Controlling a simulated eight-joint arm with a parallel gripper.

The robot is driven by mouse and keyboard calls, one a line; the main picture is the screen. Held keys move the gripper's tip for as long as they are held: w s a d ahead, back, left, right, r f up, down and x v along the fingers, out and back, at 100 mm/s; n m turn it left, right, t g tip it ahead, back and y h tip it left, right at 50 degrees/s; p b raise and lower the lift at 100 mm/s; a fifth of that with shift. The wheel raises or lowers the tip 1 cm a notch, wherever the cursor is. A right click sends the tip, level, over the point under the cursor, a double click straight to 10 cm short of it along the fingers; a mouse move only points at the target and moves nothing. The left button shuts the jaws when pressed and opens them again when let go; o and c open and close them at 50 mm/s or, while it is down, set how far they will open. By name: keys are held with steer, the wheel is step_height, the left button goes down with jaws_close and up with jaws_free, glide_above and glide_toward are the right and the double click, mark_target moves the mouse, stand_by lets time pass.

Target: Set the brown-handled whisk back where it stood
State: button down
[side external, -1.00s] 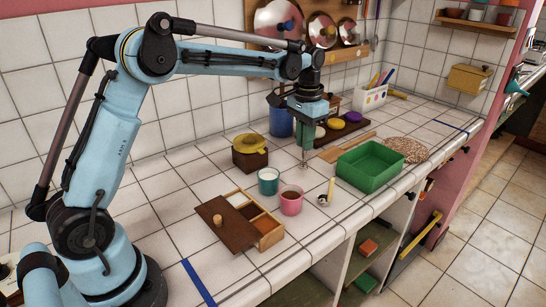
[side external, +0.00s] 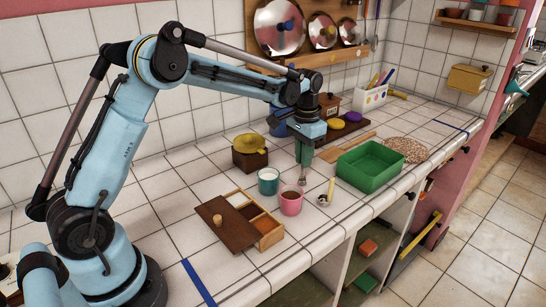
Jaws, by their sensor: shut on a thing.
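My gripper (side external: 304,160) points down over the counter, behind the pink cup in the picture. It is shut on a slim thing, taken to be the whisk (side external: 302,179), whose greyish lower end shows just below the jaws. Its brown handle is hidden by the jaws, and I cannot tell whether its lower end touches the counter. The pink cup (side external: 291,204) with brown contents stands close in front of it. The teal cup (side external: 268,184) with white contents stands to the left.
A small pale-handled utensil (side external: 330,187) is just right of the pink cup. The green tray (side external: 370,168) lies further right. A yellow-topped box (side external: 249,158) stands behind left.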

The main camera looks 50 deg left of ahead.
steer(key=shift+f, duration=0.4)
steer(key=c, duration=1.1)
jaws_free()
steer(key=shift+r, duration=3.55)
